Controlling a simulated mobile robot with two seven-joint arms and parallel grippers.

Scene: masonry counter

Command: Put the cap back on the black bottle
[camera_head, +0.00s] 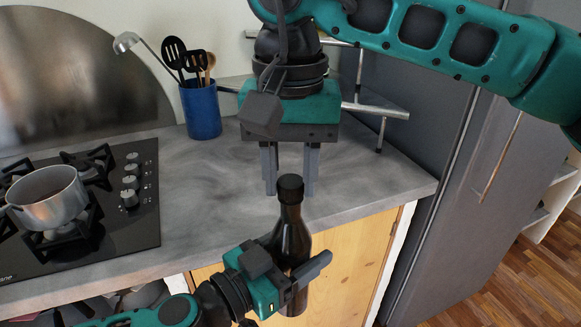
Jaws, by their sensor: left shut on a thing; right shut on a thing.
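The black bottle (290,237) is upright in front of the counter edge, dark and glossy with a narrow neck. My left gripper (302,275) comes in from the lower left and is shut on the bottle's body, partly hiding it. The black cap (290,188) is at the top of the neck, in line with the bottle. I cannot tell whether it is fully seated or only touching. My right gripper (290,190) points straight down from above and is shut on the cap, with one finger on each side.
The grey countertop (225,215) is clear behind the bottle. A blue utensil holder (201,110) stands at the back. A metal pot (48,198) sits on the black stove (110,238) at left. A metal rack (372,107) is at the back right corner, beside a tall grey cabinet (435,190).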

